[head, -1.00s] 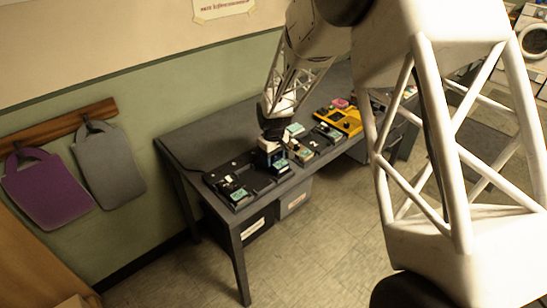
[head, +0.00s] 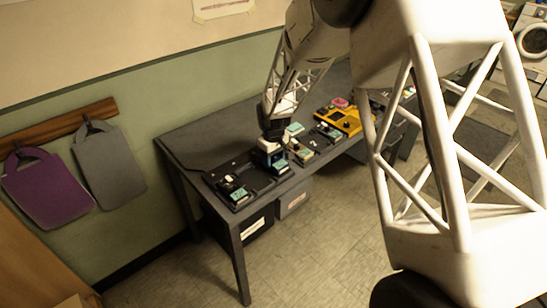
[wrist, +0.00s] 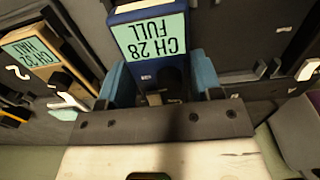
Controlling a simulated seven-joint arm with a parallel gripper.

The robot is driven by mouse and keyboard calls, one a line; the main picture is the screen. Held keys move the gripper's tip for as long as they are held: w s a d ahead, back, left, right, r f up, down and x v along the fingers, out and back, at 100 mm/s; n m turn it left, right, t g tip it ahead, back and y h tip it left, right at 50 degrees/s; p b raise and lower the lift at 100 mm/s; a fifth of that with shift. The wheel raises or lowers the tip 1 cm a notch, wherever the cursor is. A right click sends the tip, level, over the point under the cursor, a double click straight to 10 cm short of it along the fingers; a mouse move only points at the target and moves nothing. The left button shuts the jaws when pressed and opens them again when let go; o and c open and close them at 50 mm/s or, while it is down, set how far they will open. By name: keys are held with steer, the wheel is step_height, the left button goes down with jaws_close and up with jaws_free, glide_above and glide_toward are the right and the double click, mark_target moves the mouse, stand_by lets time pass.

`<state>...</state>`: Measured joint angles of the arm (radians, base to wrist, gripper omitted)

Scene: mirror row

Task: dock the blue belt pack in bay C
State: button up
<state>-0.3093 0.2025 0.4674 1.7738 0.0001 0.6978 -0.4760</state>
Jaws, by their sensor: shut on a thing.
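The blue belt pack (wrist: 150,45) carries a pale green label reading "CH 28 FULL", upside down in the wrist view. My gripper (wrist: 157,82) is shut on it, with a blue finger on each side. In the head view my gripper (head: 271,148) holds the pack (head: 279,164) at the right end of the black dock (head: 213,181) on the bench. I cannot tell whether the pack touches the dock. The bay letters are not readable, so I cannot tell which bay is C.
Another pack with a green label (head: 240,194) sits in the dock's front left. A tan pack labelled "HALF" (wrist: 45,60) is left in the wrist view. More units and a yellow tray (head: 349,122) line the bench to the right. The bench's back left (head: 200,135) is clear.

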steer(key=shift+f, duration=0.85)
stand_by(0.8)
steer(key=o, duration=1.1)
steer(key=shift+r, duration=3.85)
steer(key=shift+r, duration=0.1)
